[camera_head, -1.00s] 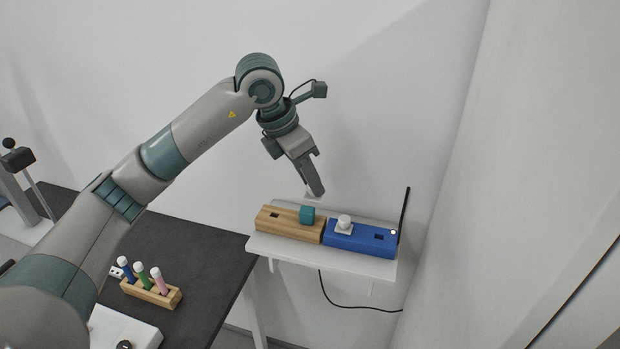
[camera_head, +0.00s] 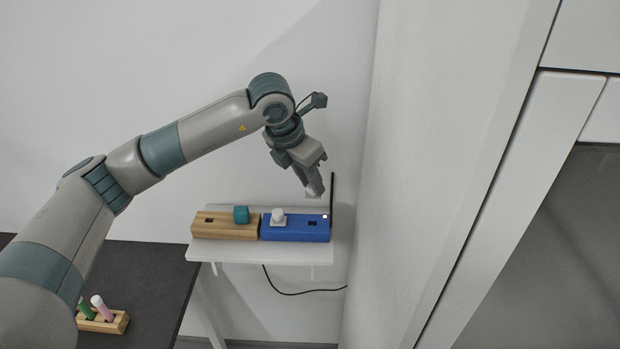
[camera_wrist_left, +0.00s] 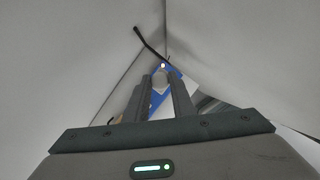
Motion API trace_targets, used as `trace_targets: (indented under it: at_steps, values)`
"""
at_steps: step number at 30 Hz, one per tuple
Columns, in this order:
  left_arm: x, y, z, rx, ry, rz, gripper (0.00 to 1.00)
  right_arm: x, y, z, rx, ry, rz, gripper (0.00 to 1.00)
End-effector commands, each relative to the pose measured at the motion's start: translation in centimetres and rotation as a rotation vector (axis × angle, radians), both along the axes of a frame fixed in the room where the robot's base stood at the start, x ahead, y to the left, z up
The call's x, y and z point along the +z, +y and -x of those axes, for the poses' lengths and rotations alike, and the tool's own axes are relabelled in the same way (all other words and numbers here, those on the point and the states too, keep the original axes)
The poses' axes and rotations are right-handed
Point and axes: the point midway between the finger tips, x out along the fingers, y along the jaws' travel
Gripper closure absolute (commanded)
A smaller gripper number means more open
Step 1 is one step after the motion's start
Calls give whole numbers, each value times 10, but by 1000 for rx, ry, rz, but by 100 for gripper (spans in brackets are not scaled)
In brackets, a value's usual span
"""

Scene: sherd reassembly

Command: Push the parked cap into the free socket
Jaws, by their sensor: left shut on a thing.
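My left gripper (camera_head: 315,190) is shut on a small pale cap (camera_head: 312,196), mostly hidden by the fingers. It is above the right part of the blue block (camera_head: 295,236), apart from it. The blue block has a white cap (camera_head: 278,216) standing at its left end and a dark free socket (camera_head: 312,223) right of its middle. The wooden block (camera_head: 225,232) beside it carries a teal cap (camera_head: 241,214) and has a dark open socket at its left. In the left wrist view my left gripper (camera_wrist_left: 160,82) has the pale cap between its fingers. My right gripper is not in view.
The blocks sit on a white shelf (camera_head: 260,253) against the wall. A thin black rod (camera_head: 332,190) rises at the shelf's right end, close to my gripper. A white wall stands to the right. A wooden pen holder (camera_head: 102,322) is on the dark table.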

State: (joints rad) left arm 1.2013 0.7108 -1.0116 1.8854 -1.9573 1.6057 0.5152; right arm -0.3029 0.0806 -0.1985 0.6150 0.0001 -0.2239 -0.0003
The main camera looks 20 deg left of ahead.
Motion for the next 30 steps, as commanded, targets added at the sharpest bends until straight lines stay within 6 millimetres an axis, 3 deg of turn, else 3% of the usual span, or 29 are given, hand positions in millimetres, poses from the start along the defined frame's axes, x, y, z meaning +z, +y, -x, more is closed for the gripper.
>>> trace_targets:
  at_steps: [6,14,30]
  values:
    - [0,0,0,-1,0,0,99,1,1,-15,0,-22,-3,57]
    - [-8,0,0,-1,1,-1,99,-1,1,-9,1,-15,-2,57]
    - [-45,0,0,-1,1,-1,99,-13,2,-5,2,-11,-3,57]
